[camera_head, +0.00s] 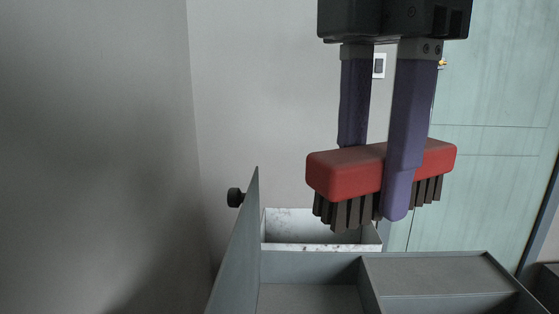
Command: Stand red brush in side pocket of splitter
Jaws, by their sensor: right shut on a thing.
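The red brush (345,173) has a red block back and dark brown bristles that point down. My right gripper (377,190) comes from above with its two purple fingers shut on the middle of the brush. One finger covers part of the block. The brush is held level in the air above the grey splitter (310,257), whose compartments show at the bottom of the view. A white, speckled open pocket (283,222) shows behind the splitter's near compartments, below and left of the brush. My left gripper is not in view.
A tall grey slanted panel (242,240) rises at the left of the splitter, with a black knob (234,197) beside it. A plain wall and a pale green door (490,130) stand behind. The space around the brush is clear.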

